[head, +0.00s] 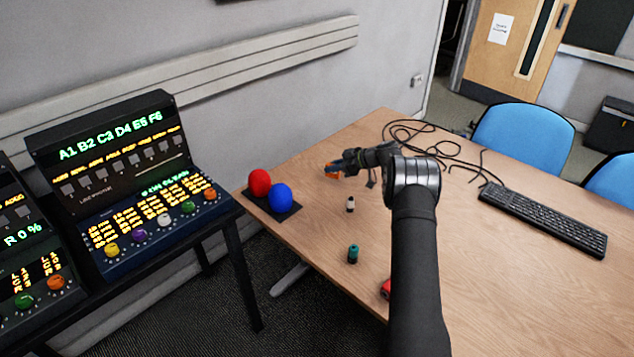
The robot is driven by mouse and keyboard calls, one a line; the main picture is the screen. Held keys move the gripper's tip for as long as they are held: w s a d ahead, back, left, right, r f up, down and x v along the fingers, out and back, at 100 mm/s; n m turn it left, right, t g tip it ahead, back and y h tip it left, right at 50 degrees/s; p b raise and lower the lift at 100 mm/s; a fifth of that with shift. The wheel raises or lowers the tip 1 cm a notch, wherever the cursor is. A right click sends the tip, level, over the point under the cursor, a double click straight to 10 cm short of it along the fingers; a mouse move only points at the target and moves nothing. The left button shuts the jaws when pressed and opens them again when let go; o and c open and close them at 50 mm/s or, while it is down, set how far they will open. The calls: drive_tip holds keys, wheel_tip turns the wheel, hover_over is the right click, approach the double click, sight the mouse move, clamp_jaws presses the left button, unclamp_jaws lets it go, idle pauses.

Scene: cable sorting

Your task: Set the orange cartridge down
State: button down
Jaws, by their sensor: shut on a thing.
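My gripper (344,166) is over the table's left part, beyond the small white-and-black object. It is shut on the orange cartridge (334,174), which shows as a small orange patch at the fingertips. Much of the cartridge is hidden by the fingers. Whether it touches the table (480,270) or hangs just above it, I cannot tell from this view.
A red ball and a blue ball (281,197) sit on a dark pad to the left. A small white-and-black object (350,204), a teal cylinder (353,254) and a red object (386,289) stand nearer. Loose black cables (437,150) and a keyboard (543,217) lie to the right.

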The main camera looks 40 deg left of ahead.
drive_tip(key=x, duration=0.7)
drive_tip(key=shift+w+a+f, duration=0.1)
drive_tip(key=shift+w+f, duration=0.05)
drive_tip(key=shift+w, duration=0.05)
drive_tip(key=shift+f, duration=2)
drive_tip(key=shift+f, duration=0.1)
drive_tip(key=c, duration=1.4)
unclamp_jaws()
drive_tip(key=shift+o, duration=0.2)
drive_tip(key=shift+w+d+r, duration=0.1)
drive_tip(key=shift+d+r, duration=0.1)
drive_tip(key=v, duration=1.1)
drive_tip(key=shift+d, duration=0.3)
drive_tip(key=shift+r, duration=0.15)
